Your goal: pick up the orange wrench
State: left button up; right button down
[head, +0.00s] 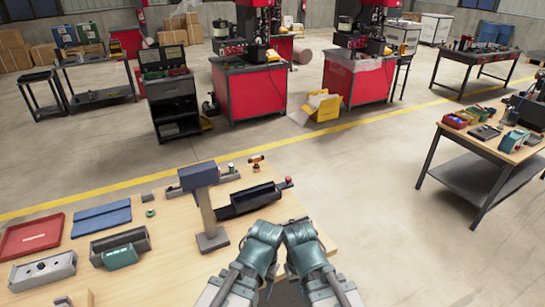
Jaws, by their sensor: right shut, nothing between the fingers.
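I cannot make out an orange wrench for certain. A small orange-brown piece (256,160) lies near the far edge of the wooden workbench (180,225), too small to tell what it is. My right gripper (301,232) is low in the middle, over the near edge of the bench; it is shut and empty. My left gripper (265,234) is close beside it on the left; its fingers do not show clearly. Both are apart from the orange-brown piece.
A red tray (32,237), a blue flat case (101,218) and grey blocks lie left. A side bench (480,146) with tools stands right, across open floor.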

aim_at(257, 168)
jog(key=i+l+z, duration=0.25)
jog(key=i, duration=0.15)
jog(key=i+l+z, duration=0.2)
jog(key=i, duration=0.2)
jog(key=i+j+z, duration=0.3)
jog(key=i, duration=0.2)
